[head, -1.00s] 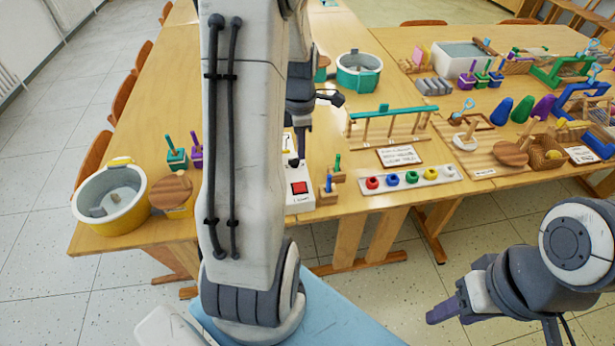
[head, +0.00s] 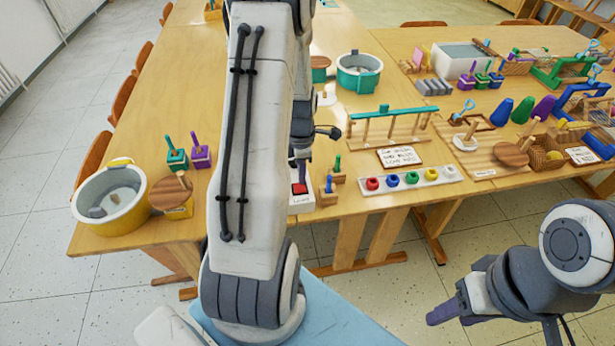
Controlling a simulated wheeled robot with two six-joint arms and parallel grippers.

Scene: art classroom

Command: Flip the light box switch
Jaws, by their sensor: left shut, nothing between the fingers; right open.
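The light box (head: 301,201) is a small white box at the front edge of the table, with a red switch (head: 299,189) on its top. My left arm covers its left side. My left gripper (head: 302,178) is shut and empty and points down. Its tip is right at the red switch in the picture; whether it touches cannot be told. My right gripper (head: 440,312) is open and empty, low at the right, in front of the table and away from the box.
Small wooden blocks with green and blue pegs (head: 329,190) stand just right of the box. A white strip with several coloured knobs (head: 410,179) lies further right. A yellow tub (head: 111,198) stands at the left. A wooden rack (head: 390,126) stands behind.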

